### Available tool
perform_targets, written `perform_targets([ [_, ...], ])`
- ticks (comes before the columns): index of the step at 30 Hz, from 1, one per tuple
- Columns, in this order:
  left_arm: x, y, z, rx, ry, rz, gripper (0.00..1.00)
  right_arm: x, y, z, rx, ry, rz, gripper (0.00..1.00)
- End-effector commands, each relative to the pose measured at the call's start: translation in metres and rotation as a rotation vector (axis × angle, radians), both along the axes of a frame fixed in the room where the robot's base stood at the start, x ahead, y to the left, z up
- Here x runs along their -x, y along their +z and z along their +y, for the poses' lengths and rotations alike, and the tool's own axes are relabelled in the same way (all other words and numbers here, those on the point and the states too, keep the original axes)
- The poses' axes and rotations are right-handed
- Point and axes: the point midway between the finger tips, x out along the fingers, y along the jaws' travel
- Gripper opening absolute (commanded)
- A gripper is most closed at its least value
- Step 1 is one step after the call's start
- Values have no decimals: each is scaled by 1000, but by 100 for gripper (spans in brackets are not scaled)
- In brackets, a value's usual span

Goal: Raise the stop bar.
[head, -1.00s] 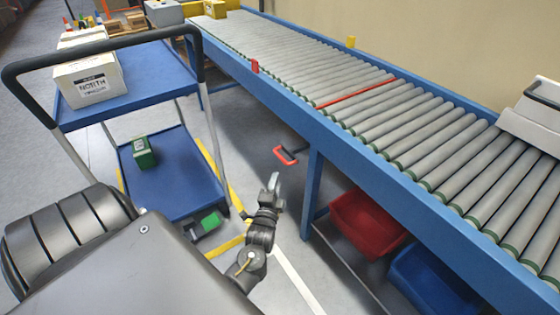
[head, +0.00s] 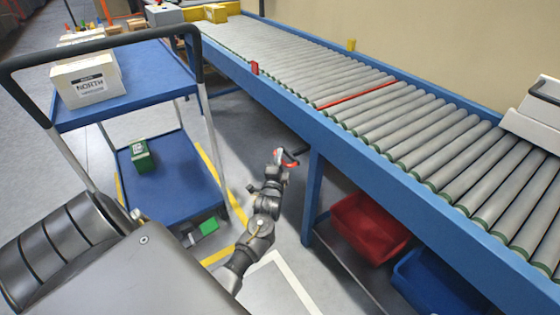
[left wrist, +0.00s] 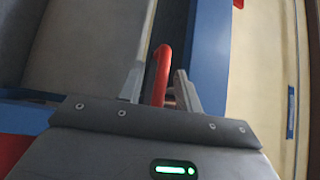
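The stop bar (head: 357,95) is a thin red bar lying across the conveyor between the rollers, low and about level with them. A red handle (head: 290,162) with a dark arm sticks out below the conveyor's near side rail. My left gripper (head: 279,157) is at this handle. In the left wrist view, the red handle (left wrist: 162,72) stands between the two grey fingers of my left gripper (left wrist: 158,86). The fingers are apart, with a visible gap to the handle on the right side. My right gripper is not in view.
A blue two-shelf cart (head: 150,72) stands at left, with a white box (head: 88,82) on top and a green box (head: 141,155) below. A conveyor leg (head: 312,195) stands close right of my arm. Red (head: 368,228) and blue (head: 437,280) bins sit under the conveyor.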

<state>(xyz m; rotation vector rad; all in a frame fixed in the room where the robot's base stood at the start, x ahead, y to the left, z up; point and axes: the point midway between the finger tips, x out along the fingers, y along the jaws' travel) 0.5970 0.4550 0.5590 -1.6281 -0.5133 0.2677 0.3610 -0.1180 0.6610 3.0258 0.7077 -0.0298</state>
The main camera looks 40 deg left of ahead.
Motion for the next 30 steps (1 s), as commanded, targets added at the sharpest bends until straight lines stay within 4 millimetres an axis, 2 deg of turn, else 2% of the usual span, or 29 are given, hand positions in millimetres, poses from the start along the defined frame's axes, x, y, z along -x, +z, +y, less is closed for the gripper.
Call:
perform_targets([
  [11,-5,1,3,0,0,0,33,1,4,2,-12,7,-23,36],
  [18,-4,1,3,0,0,0,2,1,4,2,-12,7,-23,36],
  [19,-4,1,3,0,0,0,0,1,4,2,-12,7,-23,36],
  [28,-4,2,3,0,1,0,0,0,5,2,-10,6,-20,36],
  [30,-2,4,5,0,4,1,0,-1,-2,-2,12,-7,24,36],
])
